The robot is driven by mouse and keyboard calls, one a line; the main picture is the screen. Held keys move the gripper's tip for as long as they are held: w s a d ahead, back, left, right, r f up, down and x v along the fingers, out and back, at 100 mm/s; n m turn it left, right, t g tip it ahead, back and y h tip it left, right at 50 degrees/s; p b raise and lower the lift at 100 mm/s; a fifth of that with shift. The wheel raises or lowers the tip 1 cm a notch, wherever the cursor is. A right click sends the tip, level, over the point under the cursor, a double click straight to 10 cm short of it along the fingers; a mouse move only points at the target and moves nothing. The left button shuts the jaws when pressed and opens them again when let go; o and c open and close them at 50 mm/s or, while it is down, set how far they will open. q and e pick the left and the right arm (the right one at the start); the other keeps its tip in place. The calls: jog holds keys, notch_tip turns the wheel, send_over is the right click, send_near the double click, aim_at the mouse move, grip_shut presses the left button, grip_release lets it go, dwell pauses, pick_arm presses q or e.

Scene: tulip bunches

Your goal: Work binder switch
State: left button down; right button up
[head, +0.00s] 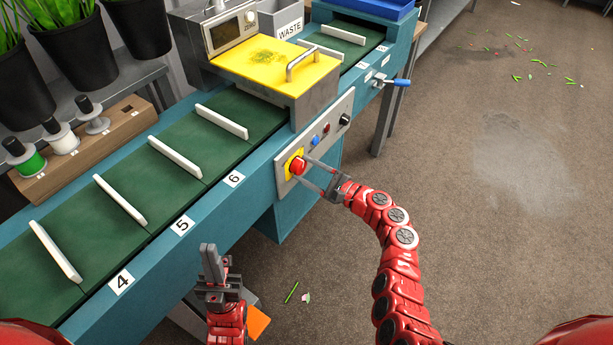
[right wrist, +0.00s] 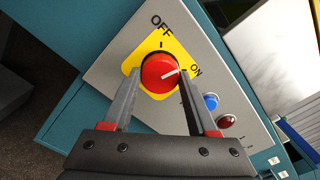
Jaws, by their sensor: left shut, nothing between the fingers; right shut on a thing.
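The red rotary switch (head: 298,166) sits on a yellow plate on the grey control panel at the front of the binder (head: 275,62). In the right wrist view the red switch (right wrist: 157,75) has a white mark pointing toward the word ON; OFF is printed at the top of the yellow plate (right wrist: 160,43). My right gripper (head: 303,170) is shut on the switch, one finger on each side, also in the right wrist view (right wrist: 160,80). My left gripper (head: 209,250) is shut and empty, in front of the belt, away from the panel.
A blue button (right wrist: 210,102) and a dark red one (right wrist: 227,122) sit beside the switch. The green belt (head: 185,135) with white dividers runs to the left. A blue-handled lever (head: 395,82) is further right.

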jog(key=n+b, duration=0.9)
jog(key=b, duration=0.1)
jog(key=shift+f, duration=0.35)
jog(key=shift+r+n+b, duration=0.15)
jog(key=shift+n+b, duration=0.6)
jog(key=shift+b, duration=0.1)
jog(key=shift+r+n+b, duration=0.15)
jog(key=shift+n+b, duration=0.6)
jog(key=shift+b, duration=0.05)
jog(key=o, duration=1.4)
jog(key=shift+r, duration=0.1)
jog(key=p+v, duration=0.2)
jog(key=v, duration=1.5)
jog(key=shift+s+d, duration=0.15)
